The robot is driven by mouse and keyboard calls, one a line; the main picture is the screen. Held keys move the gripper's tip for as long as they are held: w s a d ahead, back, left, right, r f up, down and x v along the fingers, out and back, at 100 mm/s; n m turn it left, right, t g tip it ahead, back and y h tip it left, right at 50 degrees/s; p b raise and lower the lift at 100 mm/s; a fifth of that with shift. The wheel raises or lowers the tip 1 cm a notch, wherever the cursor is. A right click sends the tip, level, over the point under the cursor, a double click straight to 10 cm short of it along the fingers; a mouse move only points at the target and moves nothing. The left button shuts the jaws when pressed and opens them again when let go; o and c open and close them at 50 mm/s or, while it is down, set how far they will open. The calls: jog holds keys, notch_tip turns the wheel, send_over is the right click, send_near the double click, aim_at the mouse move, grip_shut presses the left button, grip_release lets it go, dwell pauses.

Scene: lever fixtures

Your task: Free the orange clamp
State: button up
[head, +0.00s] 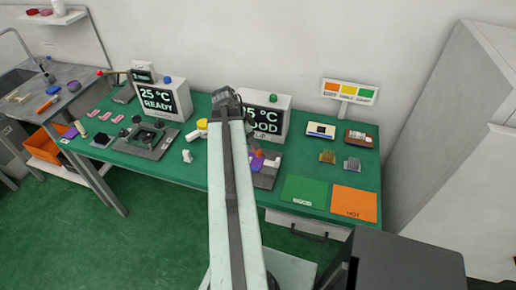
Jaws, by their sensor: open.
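A small orange part (259,154), which looks like the orange clamp, sits at a grey fixture (263,181) on the green bench, just right of my arm. Purple pieces (271,162) show beside it. My arm covers the fixture's left side, and the parts are too small to tell how the clamp is seated or whether its lever is up or down. My arm rises from the bottom middle to a dark joint in front of the right display box (269,118). My gripper does not show; the arm hides whatever lies behind it.
A second grey fixture (146,141) with dark parts stands at the left, near a display box (163,99) reading 25 °C READY. A green mat (304,190) and an orange HOT mat (354,202) lie at the right. A tall white cabinet (455,120) bounds the right side.

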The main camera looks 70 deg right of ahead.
jog(key=b+x, duration=0.4)
jog(key=x, duration=0.2)
jog(key=shift+f+b, duration=0.15)
jog(key=shift+b, duration=0.15)
grip_shut()
jog(key=shift+w, duration=0.1)
dwell(0.8)
